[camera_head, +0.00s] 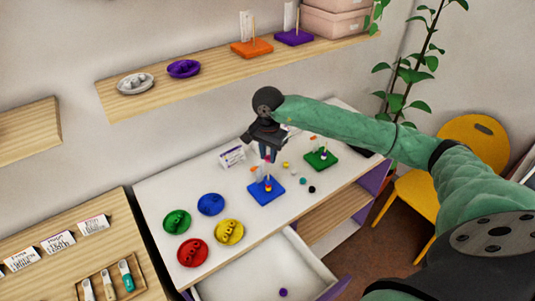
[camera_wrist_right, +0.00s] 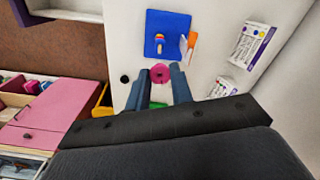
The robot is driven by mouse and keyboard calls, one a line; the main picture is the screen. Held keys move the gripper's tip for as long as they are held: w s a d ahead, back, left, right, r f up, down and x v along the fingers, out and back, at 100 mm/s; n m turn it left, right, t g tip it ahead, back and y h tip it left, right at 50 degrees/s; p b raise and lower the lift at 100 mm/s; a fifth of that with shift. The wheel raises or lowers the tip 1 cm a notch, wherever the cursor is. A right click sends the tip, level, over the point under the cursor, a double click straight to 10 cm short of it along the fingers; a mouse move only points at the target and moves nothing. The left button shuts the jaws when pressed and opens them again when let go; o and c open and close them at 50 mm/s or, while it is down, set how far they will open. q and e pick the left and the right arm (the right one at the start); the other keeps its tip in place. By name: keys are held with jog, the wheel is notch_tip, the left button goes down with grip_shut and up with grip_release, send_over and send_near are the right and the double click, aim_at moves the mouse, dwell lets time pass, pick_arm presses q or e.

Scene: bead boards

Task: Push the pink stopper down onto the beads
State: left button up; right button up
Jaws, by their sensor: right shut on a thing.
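My right gripper (camera_head: 268,155) is above the white table, pointing down near the blue board (camera_head: 266,197). It is shut on the pink stopper (camera_wrist_right: 160,73), which shows between the two fingertips in the right wrist view. The blue board (camera_wrist_right: 152,20) carries a peg with a small stack of coloured beads (camera_head: 268,187) and a white and orange card. In the right wrist view the stopper appears apart from the beads (camera_wrist_right: 159,39), over the board's near edge. The exact height gap is hard to judge. My left gripper is not in view.
A green board (camera_head: 321,158) with a peg stands to the right, with several loose beads between. Red (camera_head: 193,252), yellow (camera_head: 229,232), green (camera_head: 177,222) and blue (camera_head: 211,204) dishes lie left. An open drawer (camera_head: 250,280) in front holds a purple bead (camera_head: 283,292).

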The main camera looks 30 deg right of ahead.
jog(key=shift+w+d+f, duration=0.1)
jog(key=shift+d+f, duration=0.05)
jog(key=shift+f, duration=0.3)
jog(key=shift+a+f, duration=0.2)
jog(key=shift+f, duration=0.5)
jog(key=shift+d+f, duration=0.1)
jog(key=shift+f, duration=1.15)
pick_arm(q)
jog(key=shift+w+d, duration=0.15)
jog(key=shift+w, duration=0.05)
pick_arm(e)
jog(key=shift+f, duration=0.1)
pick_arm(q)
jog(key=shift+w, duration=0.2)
pick_arm(e)
jog(key=shift+f, duration=0.1)
pick_arm(q)
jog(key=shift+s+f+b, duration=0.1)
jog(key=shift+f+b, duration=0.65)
jog(key=shift+b, duration=0.15)
pick_arm(e)
jog(key=shift+s+d+f, duration=0.1)
jog(key=shift+s+f, duration=0.1)
jog(key=shift+f, duration=0.25)
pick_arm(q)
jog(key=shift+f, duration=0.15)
pick_arm(e)
jog(key=shift+w+a+f, duration=0.1)
jog(key=shift+w+a, duration=0.05)
jog(key=shift+a, duration=0.05)
